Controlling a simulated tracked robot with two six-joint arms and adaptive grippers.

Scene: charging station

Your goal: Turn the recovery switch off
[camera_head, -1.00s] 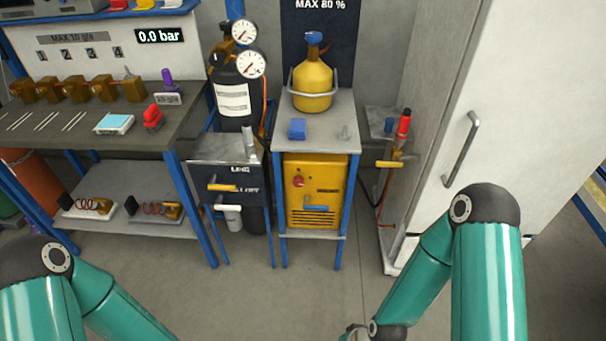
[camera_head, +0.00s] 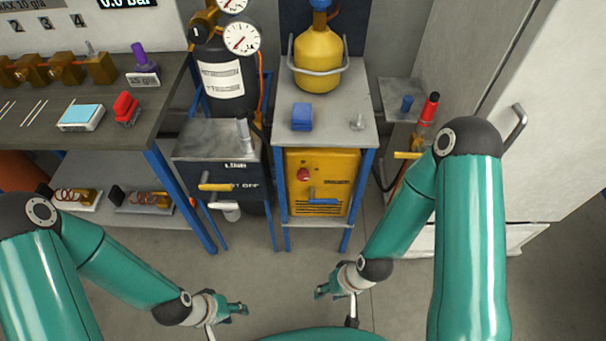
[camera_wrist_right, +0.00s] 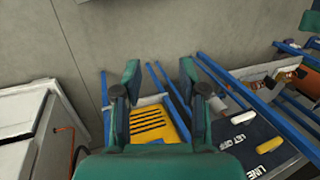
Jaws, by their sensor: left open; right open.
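The yellow machine (camera_head: 335,165) stands on the low shelf of the blue-framed stand. Its front has a red round knob (camera_head: 303,174), a blue lever (camera_head: 322,198) and dark vents. I cannot tell which of these is the recovery switch; the labels are too small to read. In the right wrist view the machine's yellow vented face (camera_wrist_right: 150,125) shows beyond my open fingers. My right gripper (camera_head: 320,291) is open and empty, in front of the stand and apart from it. My left gripper (camera_head: 242,308) is open and empty, further left over the floor.
A dark panel box (camera_head: 218,178) with a yellow lever (camera_head: 217,186) stands left of the machine. A yellow cylinder (camera_head: 318,58) and blue block (camera_head: 302,117) sit on the stand's top. A workbench (camera_head: 155,115) is left, a white cabinet (camera_head: 490,215) right. Floor between is clear.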

